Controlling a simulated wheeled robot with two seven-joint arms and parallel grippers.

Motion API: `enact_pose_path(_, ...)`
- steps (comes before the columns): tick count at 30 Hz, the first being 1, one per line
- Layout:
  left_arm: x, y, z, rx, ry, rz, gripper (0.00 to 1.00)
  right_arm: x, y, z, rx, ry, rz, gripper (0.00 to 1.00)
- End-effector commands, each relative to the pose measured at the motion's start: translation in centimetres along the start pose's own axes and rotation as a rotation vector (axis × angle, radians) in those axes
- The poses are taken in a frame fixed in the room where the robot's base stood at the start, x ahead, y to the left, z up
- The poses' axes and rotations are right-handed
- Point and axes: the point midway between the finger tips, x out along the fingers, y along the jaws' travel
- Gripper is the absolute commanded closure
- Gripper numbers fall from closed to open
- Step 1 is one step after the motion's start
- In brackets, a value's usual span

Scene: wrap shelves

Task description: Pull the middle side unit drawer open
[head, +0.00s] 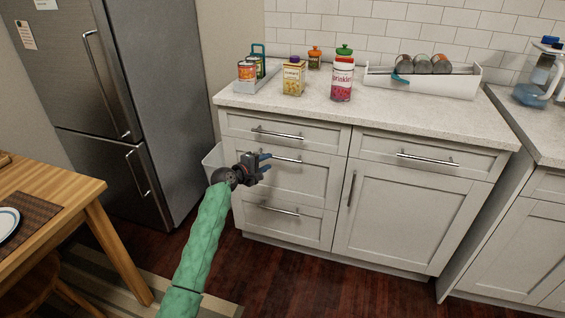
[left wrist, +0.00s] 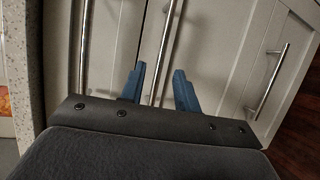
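The white side unit has a stack of drawers on its left. The middle drawer (head: 300,182) looks shut, with a horizontal metal bar handle (head: 291,160). My left gripper (head: 264,162) is at the left part of that handle, its blue fingers pointing at the drawer front. In the left wrist view the fingers (left wrist: 160,88) are apart, and the middle handle (left wrist: 167,45) runs into the gap between them. I cannot tell whether either finger touches it. My right gripper is not in view.
The top drawer handle (head: 277,133) and bottom drawer handle (head: 279,209) lie above and below. A cupboard door (head: 410,212) is to the right. A fridge (head: 150,100) and wooden table (head: 60,205) stand left. Jars and a white caddy (head: 425,83) sit on the worktop.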

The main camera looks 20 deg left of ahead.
Motion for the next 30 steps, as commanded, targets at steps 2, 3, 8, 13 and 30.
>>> enact_pose_path(2,1.0,0.0,0.0,-0.001,0.000,-0.001,0.68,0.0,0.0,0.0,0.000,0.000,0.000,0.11)
enact_pose_path(3,1.6,0.0,0.0,0.000,0.000,-0.001,0.68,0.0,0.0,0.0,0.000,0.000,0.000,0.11)
enact_pose_path(8,4.0,0.0,0.1,0.001,0.000,-0.002,0.68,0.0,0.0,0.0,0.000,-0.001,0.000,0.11)
enact_pose_path(13,6.0,-0.1,0.0,0.003,0.000,-0.002,0.68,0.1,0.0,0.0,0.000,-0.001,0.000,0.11)
enact_pose_path(30,7.0,-0.2,0.0,0.003,0.001,-0.003,0.92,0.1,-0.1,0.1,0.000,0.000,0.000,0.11)
